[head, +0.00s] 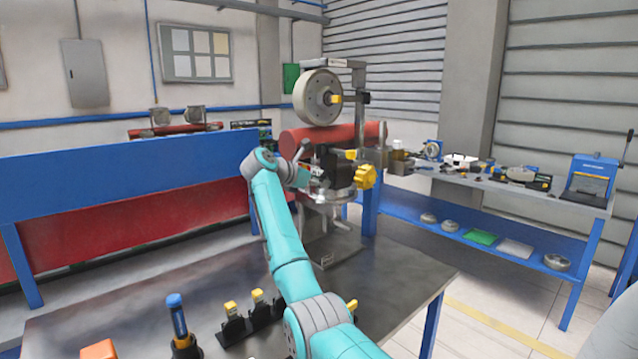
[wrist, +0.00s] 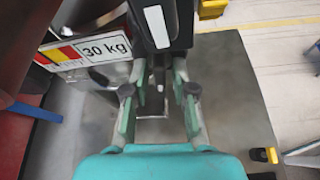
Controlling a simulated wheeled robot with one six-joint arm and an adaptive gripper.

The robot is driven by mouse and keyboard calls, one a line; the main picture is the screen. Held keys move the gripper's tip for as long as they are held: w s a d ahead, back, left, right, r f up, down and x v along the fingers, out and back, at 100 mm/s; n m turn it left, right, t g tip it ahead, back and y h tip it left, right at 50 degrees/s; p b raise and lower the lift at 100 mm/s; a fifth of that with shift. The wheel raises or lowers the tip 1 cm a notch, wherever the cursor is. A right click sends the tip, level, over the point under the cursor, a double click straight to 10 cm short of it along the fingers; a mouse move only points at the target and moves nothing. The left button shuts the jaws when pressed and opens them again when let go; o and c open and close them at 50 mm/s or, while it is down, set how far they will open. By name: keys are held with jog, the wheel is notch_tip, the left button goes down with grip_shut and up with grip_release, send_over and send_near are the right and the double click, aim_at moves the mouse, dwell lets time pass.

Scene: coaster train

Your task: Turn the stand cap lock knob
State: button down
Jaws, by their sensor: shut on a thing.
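The stand (head: 348,125) rises from the grey table and carries a round pale wheel (head: 316,98) near its top. A large yellow lobed knob (head: 366,176) sits on its right side, and a small yellow knob (head: 336,99) is at the wheel's hub. I cannot tell which knob is the cap lock knob. My gripper (wrist: 160,82) is at the stand's lower middle, left of the lobed knob, and mostly hidden in the head view. In the wrist view its fingers are shut on a part of the stand, below a black piece with a white stripe (wrist: 156,27).
A "30 kg" label (wrist: 106,48) is beside my gripper. A blue-handled tool (head: 177,318) and black holders with yellow tops (head: 232,322) stand on the table's front (head: 395,290). A side bench (head: 455,178) with tools is at right; open floor lies between.

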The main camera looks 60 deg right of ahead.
jog(key=shift+n+g, duration=0.4)
jog(key=shift+n, duration=0.2)
dwell(0.3)
jog(key=c, duration=1.2)
grip_release()
jog(key=shift+a, duration=0.1)
jog(key=v, duration=1.1)
jog(key=shift+w+a+r, duration=0.2)
jog(key=shift+a+r, duration=0.05)
